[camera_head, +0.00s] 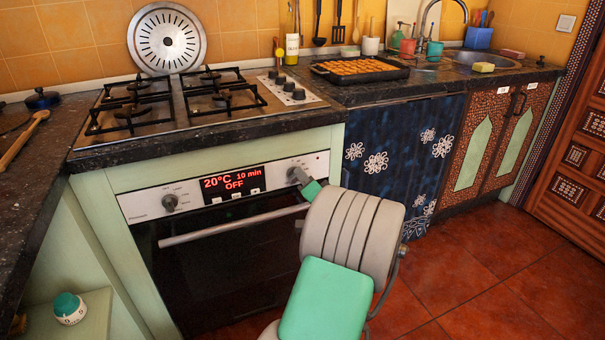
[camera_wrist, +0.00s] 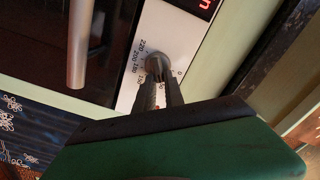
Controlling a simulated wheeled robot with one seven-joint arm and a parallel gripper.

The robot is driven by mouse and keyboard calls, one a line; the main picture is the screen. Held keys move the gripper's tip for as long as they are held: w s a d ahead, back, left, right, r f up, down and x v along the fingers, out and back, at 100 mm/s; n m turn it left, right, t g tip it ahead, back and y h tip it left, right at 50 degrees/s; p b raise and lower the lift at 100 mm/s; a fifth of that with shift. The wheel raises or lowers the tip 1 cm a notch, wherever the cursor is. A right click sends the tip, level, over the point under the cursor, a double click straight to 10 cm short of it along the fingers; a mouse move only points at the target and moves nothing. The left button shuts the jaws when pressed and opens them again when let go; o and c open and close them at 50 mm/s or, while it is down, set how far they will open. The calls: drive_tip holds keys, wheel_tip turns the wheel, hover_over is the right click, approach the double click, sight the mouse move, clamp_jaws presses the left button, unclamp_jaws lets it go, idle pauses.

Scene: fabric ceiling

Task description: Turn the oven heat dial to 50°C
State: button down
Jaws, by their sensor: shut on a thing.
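The oven (camera_head: 230,270) stands under the gas hob, and its red display (camera_head: 234,182) reads 20°C, 10 min, OFF. The heat dial (camera_wrist: 157,64) is a dark knob on the silver panel with a printed temperature scale around it. My gripper (camera_wrist: 158,80) is shut on the dial, one finger on each side of it. In the head view my gripper (camera_head: 301,177) reaches the dial at the right end of the panel, and my arm hides part of the oven's right side. A second knob (camera_head: 170,202) sits at the panel's left end.
The oven door handle (camera_head: 230,226) juts out just below the panel, close to my gripper. The gas hob (camera_head: 180,100) is above, with a tray of food (camera_head: 360,70) to its right. A green-topped timer (camera_head: 69,308) stands at lower left.

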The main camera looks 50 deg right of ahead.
drive_tip(key=shift+f+m, duration=0.1)
drive_tip(key=shift+m, duration=0.4)
drive_tip(key=c, duration=1.4)
unclamp_jaws()
drive_tip(key=shift+c, duration=0.2)
drive_tip(key=shift+s, duration=0.1)
drive_tip(key=p+v, duration=0.1)
drive_tip(key=v, duration=0.6)
drive_tip(key=shift+s+a, duration=0.25)
